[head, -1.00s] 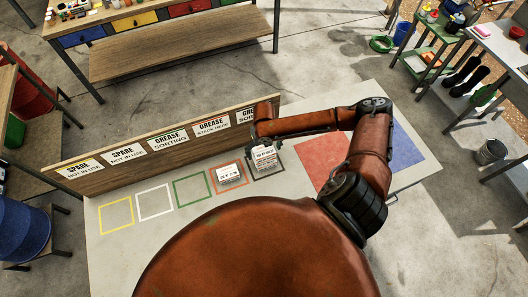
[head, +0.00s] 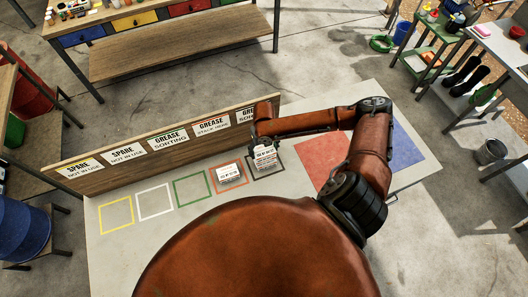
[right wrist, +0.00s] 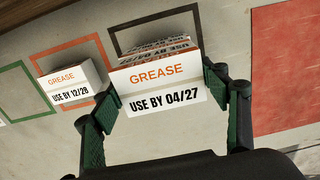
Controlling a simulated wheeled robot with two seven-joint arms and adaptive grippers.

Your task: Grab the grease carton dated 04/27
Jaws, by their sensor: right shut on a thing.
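The white grease carton (right wrist: 158,85) with orange "GREASE" and black "USE BY 04/27" lettering is between the fingers of my right gripper (right wrist: 162,92) in the right wrist view. The fingers are shut on its two sides. In the head view this carton (head: 265,158) is below the right gripper (head: 262,144), over the dark-outlined square (head: 279,170). More printed carton surface (right wrist: 165,46) shows just behind it in the wrist view. My left gripper is not in view.
Another grease carton (right wrist: 67,82), marked "USE BY 12/28", sits in the orange-outlined square to the left. Green, white and yellow outlined squares are empty. A low board with labels (head: 168,140) runs along the back. Red (head: 323,160) and blue (head: 407,150) areas lie at the right.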

